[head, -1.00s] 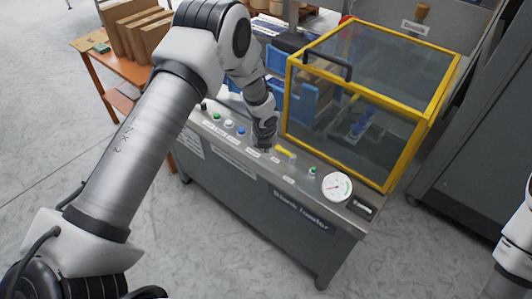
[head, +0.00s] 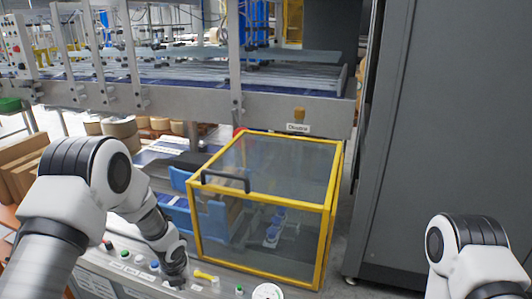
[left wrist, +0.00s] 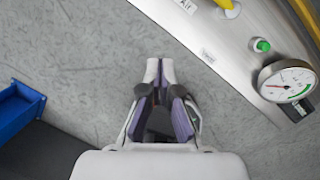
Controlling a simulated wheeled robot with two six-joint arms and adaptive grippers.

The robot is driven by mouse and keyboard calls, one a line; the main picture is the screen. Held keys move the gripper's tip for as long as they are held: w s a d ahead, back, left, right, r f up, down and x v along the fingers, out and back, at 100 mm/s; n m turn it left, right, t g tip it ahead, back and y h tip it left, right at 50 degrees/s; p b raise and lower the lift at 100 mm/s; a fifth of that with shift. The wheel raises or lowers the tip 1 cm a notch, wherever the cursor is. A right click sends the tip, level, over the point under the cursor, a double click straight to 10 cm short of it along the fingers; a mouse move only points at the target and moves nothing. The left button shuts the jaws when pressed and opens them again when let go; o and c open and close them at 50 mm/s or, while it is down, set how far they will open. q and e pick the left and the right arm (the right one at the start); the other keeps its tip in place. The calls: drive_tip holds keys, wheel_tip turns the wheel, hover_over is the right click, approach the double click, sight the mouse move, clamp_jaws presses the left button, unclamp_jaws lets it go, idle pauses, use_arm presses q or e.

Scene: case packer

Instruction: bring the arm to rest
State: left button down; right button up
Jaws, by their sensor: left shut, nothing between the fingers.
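My left arm (head: 75,200) comes in from the left and reaches down to the front control panel (head: 120,262) of the machine. In the head view its dark wrist end is beside the yellow handle on the panel, and the fingers cannot be made out. In the left wrist view my left gripper (left wrist: 160,68) is shut and empty. Its fingertips show against the grey floor, apart from the panel edge. My right arm (head: 470,255) shows at the lower right, and its gripper is out of view.
A yellow-framed clear guard (head: 265,205) with a dark handle stands just right of my left arm. The panel carries a yellow handle (head: 206,276), a green button (left wrist: 261,45) and a gauge (left wrist: 286,82). A blue bin (left wrist: 18,108) is at left. A tall grey cabinet (head: 440,120) stands right.

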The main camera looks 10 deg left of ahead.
use_arm(q)
drive_tip(key=s+d+f+n+g+h, duration=0.1)
drive_tip(key=s+d+f+n+g, duration=0.1)
drive_tip(key=s+f, duration=0.6)
drive_tip(key=s+d+f+n+g, duration=0.15)
drive_tip(key=s+f, duration=0.25)
drive_tip(key=s, duration=0.7)
drive_tip(key=s+n, duration=0.7)
drive_tip(key=n, duration=0.7)
drive_tip(key=s+r+n+t, duration=0.1)
drive_tip(key=s+n, duration=0.6)
drive_tip(key=n, duration=0.7)
drive_tip(key=shift+s+d+n, duration=0.3)
drive_tip(key=shift+d+n, duration=0.05)
drive_tip(key=shift+d, duration=0.1)
drive_tip(key=shift+h, duration=0.3)
